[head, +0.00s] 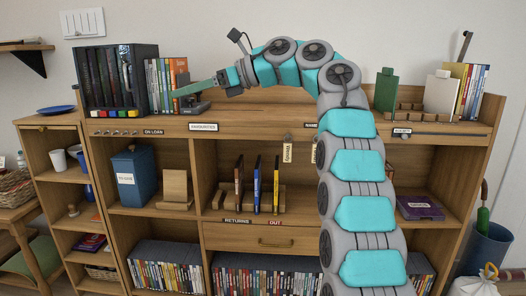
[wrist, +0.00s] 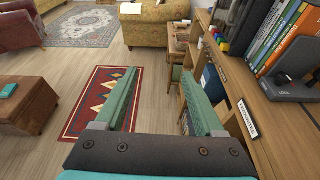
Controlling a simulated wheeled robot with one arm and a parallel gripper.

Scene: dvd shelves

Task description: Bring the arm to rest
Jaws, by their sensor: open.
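My gripper (head: 178,93) is at the end of my arm, which rises in front of the shelf unit and bends over to the left at the top. It points left, just above the level of the shelf top, in front of the standing cases (head: 160,84). In the wrist view my gripper (wrist: 160,76) shows two green fingers set wide apart with nothing between them. Floor and a patterned rug (wrist: 100,95) show beyond the fingers. Whether the fingers touch anything in the head view is hard to tell.
The wooden shelf unit (head: 290,228) stands close to my arm. A dark rack (head: 120,75) is left of the cases. A grey bookend (wrist: 290,82) and the shelf edge are right of my gripper in the wrist view. A blue box (head: 134,178) sits lower. Open floor lies left.

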